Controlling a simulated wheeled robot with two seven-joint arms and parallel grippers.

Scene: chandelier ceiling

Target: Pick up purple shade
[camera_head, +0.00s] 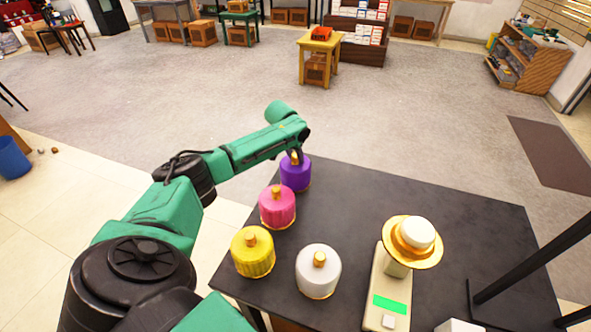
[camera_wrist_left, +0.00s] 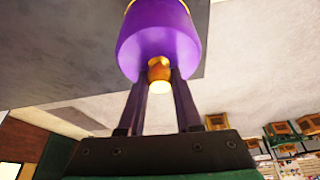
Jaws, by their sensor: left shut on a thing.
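The purple shade (camera_head: 296,173) is at the far left corner of the dark table (camera_head: 400,205). It is a short cylinder with a gold knob on top. My left gripper (camera_head: 295,156) reaches over it from the left and is shut on the gold knob. In the left wrist view the purple shade (camera_wrist_left: 158,42) shows with its gold knob (camera_wrist_left: 159,75) between the two dark fingers of the left gripper (camera_wrist_left: 158,82). I cannot tell whether the shade still touches the table. My right gripper is not in view.
A pink shade (camera_head: 277,207), a yellow shade (camera_head: 253,252) and a white shade (camera_head: 318,271) stand nearby on the table. A stand with a green screen (camera_head: 389,304) bears a gold-rimmed white piece (camera_head: 414,236) at the right. The table's back middle is clear.

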